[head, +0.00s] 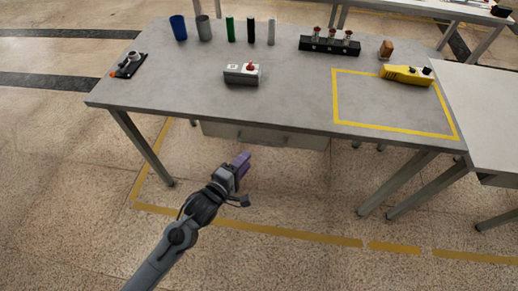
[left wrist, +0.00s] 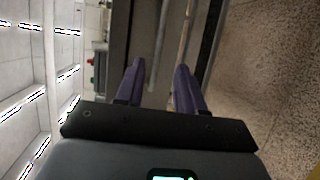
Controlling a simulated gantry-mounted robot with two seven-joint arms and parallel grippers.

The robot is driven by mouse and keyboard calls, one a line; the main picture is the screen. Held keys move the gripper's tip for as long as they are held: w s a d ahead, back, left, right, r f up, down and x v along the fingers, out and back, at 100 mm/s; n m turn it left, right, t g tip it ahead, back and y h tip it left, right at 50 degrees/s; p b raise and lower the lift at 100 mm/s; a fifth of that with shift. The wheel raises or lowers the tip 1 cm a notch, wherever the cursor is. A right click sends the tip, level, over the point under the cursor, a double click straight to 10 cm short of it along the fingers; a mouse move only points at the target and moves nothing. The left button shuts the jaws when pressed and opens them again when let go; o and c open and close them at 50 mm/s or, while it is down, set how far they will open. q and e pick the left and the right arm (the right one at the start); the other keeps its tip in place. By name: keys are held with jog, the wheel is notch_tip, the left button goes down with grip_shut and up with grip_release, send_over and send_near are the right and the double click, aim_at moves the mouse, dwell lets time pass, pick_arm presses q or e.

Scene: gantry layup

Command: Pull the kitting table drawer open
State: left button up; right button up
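The grey kitting table (head: 290,100) stands ahead. Its drawer (head: 265,136) shows as a grey front under the near table edge and looks shut. My left gripper (head: 243,160) is in front of and below the drawer front in the head view, with purple fingers pointing toward it. In the left wrist view its two fingers (left wrist: 160,68) are spread apart with nothing held. A grey panel (left wrist: 143,35), apparently the drawer front, lies beyond the fingertips in that sideways view. I cannot make out a handle clearly. My right gripper is not in view.
On the tabletop are a grey box with a red button (head: 242,74), several cylinders (head: 230,29), a black rack (head: 329,45) and a yellow tool (head: 406,75). Table legs (head: 142,147) flank the drawer. A second table (head: 490,115) adjoins at right. Floor before the drawer is clear.

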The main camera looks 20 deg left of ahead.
pick_arm(q)
jog(key=b+x, duration=0.3)
jog(key=x, duration=0.6)
jog(key=c, duration=0.7)
grip_shut()
